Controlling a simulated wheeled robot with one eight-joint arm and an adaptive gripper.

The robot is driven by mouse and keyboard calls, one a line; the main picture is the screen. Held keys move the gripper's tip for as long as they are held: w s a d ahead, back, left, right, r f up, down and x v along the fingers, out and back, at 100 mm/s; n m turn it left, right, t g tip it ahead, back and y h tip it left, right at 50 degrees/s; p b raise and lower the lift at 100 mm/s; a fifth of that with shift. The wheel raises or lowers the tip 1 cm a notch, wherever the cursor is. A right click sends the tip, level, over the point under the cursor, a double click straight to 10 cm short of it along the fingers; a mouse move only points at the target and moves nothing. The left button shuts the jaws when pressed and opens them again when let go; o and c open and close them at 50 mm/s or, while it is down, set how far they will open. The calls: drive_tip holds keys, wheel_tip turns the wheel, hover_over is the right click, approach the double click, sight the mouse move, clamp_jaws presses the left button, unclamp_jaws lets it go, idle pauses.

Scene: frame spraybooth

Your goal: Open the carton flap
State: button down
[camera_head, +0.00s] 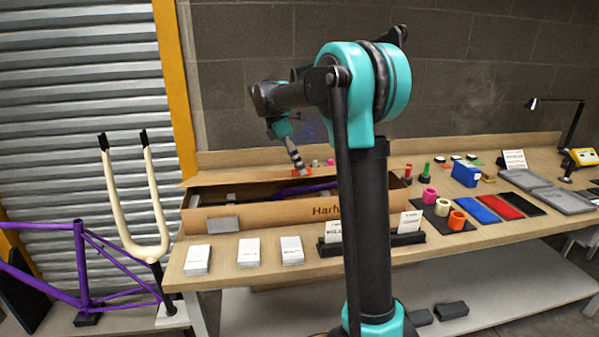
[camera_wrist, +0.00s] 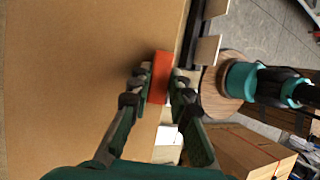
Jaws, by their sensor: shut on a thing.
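The long cardboard carton (camera_head: 262,213) lies on the wooden bench, with a purple tube partly visible inside. A carton flap (camera_head: 235,179) runs along its back edge, raised clear of the opening. In the wrist view a broad brown cardboard panel (camera_wrist: 70,80), apparently this flap, fills the left side. A red tab (camera_wrist: 160,70) at the panel's edge is between the fingers of my gripper (camera_wrist: 159,88), which is shut on it. In the head view my gripper (camera_head: 298,166) is above the carton's back side, with the tab (camera_head: 302,173) at its tip.
White card stacks (camera_head: 249,252) and dark card stands (camera_head: 408,239) line the bench in front of the carton. Tape rolls (camera_head: 457,219), a blue box (camera_head: 466,174) and trays (camera_head: 527,181) are to the right. A purple frame (camera_head: 80,260) and cream fork (camera_head: 150,245) stand left.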

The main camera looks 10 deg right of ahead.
drive_tip(key=shift+w+r, duration=0.15)
drive_tip(key=shift+r, duration=0.15)
drive_tip(key=c, duration=0.5)
unclamp_jaws()
drive_tip(key=shift+c, duration=0.2)
wheel_tip(320, 180, up, 6)
drive_tip(key=w, duration=0.2)
drive_tip(key=shift+w+r, duration=0.25)
idle(0.7)
drive_tip(key=s+r, duration=0.2)
drive_tip(key=s, duration=0.5)
drive_tip(key=shift+s+r, duration=0.3)
drive_tip(key=shift+r, duration=0.05)
idle(0.5)
drive_tip(key=shift+s, duration=0.1)
